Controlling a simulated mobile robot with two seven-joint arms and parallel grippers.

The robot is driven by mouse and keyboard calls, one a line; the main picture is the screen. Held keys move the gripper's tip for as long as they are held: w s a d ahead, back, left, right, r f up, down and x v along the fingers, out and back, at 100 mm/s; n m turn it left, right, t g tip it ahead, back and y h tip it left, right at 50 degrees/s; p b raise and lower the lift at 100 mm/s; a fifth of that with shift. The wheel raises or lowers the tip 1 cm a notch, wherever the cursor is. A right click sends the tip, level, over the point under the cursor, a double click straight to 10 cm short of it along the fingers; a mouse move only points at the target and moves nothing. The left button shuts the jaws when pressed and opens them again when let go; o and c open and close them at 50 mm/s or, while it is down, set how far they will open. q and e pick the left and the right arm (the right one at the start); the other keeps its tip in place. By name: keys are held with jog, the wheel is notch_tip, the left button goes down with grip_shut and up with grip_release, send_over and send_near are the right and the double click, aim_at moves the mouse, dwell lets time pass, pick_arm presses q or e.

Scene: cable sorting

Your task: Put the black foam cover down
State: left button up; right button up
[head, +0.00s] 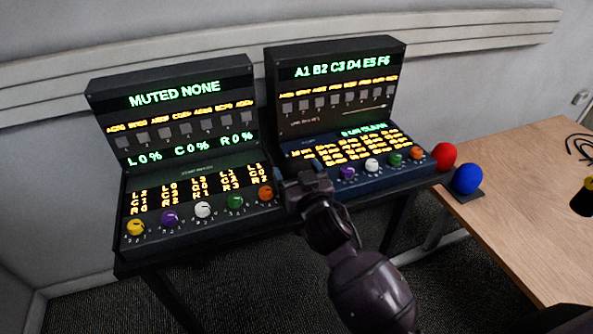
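I cannot make out a black foam cover in the head view. My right gripper (302,172) is in front of the two consoles, near the gap between their knob rows. Its fingertips point away from me against dark panels, so I cannot tell whether it is open or shut, or whether something dark is between them. My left gripper is not in view. A red ball (444,156) and a blue ball (467,179), possibly foam covers, sit side by side at the wooden table's left edge.
The left console (113,112) and right console (399,62) stand on a dark stand by the wall. The wooden table (530,215) is mostly bare. A black cable (577,147) and a black-and-yellow object (588,197), cut off by the frame, are at its right.

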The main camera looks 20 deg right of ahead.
jog(key=shift+o, duration=1.4)
jog(key=shift+r, duration=0.3)
jog(key=s, duration=1.2)
jog(key=shift+d+f, duration=0.15)
jog(key=shift+d, duration=0.05)
